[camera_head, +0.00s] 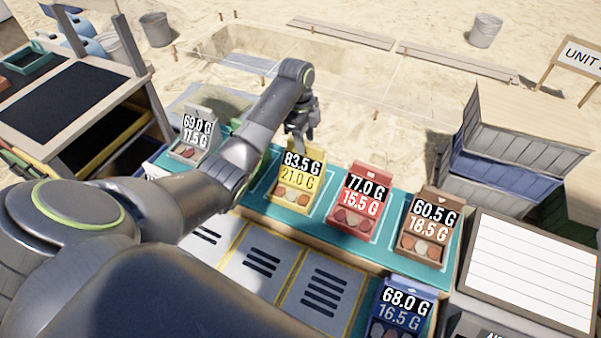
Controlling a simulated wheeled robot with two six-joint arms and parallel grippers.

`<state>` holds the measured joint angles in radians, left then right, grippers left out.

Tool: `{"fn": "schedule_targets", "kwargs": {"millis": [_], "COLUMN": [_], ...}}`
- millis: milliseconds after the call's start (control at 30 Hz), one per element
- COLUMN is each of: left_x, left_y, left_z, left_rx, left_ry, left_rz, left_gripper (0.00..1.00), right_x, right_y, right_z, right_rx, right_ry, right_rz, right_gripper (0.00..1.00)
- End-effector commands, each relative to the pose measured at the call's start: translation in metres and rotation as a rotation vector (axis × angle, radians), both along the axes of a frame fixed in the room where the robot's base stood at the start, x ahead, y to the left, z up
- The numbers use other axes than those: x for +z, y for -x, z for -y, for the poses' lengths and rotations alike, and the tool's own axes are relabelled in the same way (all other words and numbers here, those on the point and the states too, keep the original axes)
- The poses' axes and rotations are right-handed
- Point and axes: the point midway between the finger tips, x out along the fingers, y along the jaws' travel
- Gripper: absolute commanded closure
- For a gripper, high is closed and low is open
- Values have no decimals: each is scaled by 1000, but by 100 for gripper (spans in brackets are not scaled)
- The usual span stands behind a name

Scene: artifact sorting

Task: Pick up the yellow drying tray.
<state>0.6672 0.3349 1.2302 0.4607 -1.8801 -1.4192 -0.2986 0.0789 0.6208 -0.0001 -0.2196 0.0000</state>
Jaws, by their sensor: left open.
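The yellow drying tray (296,181) stands on the teal mat, with a card reading 83.5 G and 21.0 G and small round pieces at its front. My left gripper (299,139) hangs just above and behind the tray's top edge, fingers pointing down. It is open with nothing seen between its fingers. Whether it touches the tray cannot be told. My left forearm crosses the view from the lower left and passes left of the tray. My right gripper is not in view.
A grey tray (191,142) stands left of the yellow one, a red tray (357,199) and a brown tray (428,227) to its right. A blue tray (400,308) is at the front right. Grey slotted panels (322,296) lie in front. A whiteboard (533,268) is at right.

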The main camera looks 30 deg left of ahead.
Motion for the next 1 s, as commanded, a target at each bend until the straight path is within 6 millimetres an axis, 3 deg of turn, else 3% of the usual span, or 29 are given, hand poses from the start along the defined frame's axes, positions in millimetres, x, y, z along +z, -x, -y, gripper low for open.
{"fn": "schedule_targets", "kwargs": {"millis": [33,200,467,767,1000], "left_x": [-4,-24,-27,-26,-26], "left_y": [2,1,0,0,0], "left_z": [4,5,5,5,5], "left_rx": [0,-1,-1,-1,-1], "left_ry": [2,1,0,-1,-1], "left_rz": [-4,-1,0,0,1], "left_gripper": [59,59,61,100,100], "right_x": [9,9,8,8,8], "right_y": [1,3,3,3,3], "right_z": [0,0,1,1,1], "right_rx": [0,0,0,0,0], "right_ry": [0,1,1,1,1], "right_rz": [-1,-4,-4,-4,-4], "right_gripper": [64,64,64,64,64]}}
